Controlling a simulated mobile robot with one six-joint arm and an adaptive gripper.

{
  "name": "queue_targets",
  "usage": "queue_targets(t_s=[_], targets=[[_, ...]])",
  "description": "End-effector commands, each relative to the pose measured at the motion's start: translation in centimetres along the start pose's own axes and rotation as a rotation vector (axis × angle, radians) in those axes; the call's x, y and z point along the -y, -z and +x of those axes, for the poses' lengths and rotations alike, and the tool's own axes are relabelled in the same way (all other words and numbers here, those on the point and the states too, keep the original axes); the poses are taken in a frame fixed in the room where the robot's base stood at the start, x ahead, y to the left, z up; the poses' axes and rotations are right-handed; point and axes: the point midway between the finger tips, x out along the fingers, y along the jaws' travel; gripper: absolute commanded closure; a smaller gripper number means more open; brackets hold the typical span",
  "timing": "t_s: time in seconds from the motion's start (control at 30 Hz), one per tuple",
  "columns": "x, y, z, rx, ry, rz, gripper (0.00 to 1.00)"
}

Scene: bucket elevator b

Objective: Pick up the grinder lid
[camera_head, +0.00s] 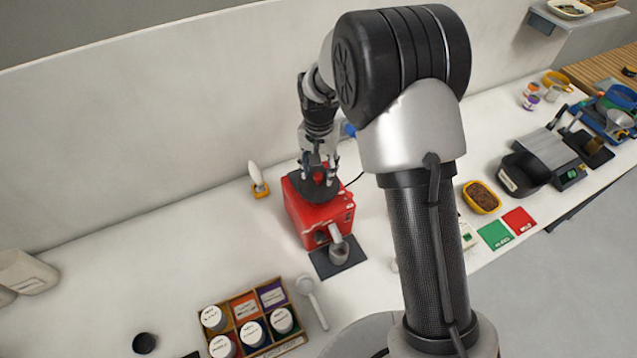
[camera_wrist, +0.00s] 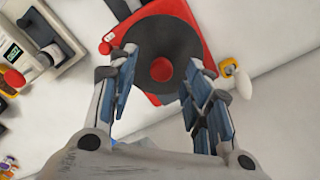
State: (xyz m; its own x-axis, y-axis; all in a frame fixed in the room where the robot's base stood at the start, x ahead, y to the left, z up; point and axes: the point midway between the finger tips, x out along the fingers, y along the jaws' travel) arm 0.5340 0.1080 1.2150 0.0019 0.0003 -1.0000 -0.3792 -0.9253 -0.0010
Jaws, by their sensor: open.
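The red grinder (camera_head: 316,211) stands on the white counter, left of the middle in the head view. Its round dark lid (camera_wrist: 157,34) has a red knob at its centre (camera_wrist: 161,69). In the head view the lid (camera_head: 328,190) is on top of the grinder, partly covered by my gripper. My gripper (camera_head: 318,174) is over the lid, pointing down. In the wrist view my gripper (camera_wrist: 164,84) is open, with its two fingers on either side of the red knob. I cannot tell whether the fingertips touch the lid.
A metal cup (camera_head: 339,252) sits on a dark mat in front of the grinder. A wooden box of labelled jars (camera_head: 236,308) and a white scoop (camera_head: 312,300) lie nearer. A yellow-based item (camera_head: 259,182) stands behind left. The counter left of the grinder is mostly clear.

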Motion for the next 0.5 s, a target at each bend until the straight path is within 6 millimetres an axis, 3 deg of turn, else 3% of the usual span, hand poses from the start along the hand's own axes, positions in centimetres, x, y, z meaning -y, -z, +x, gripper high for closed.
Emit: queue_targets(t_s=[0.2,0.5], targets=[[0.2,0.4,3.1,0.002,-0.002,0.000,0.55],[0.2,0.4,3.7,0.001,-0.001,0.000,0.55]])
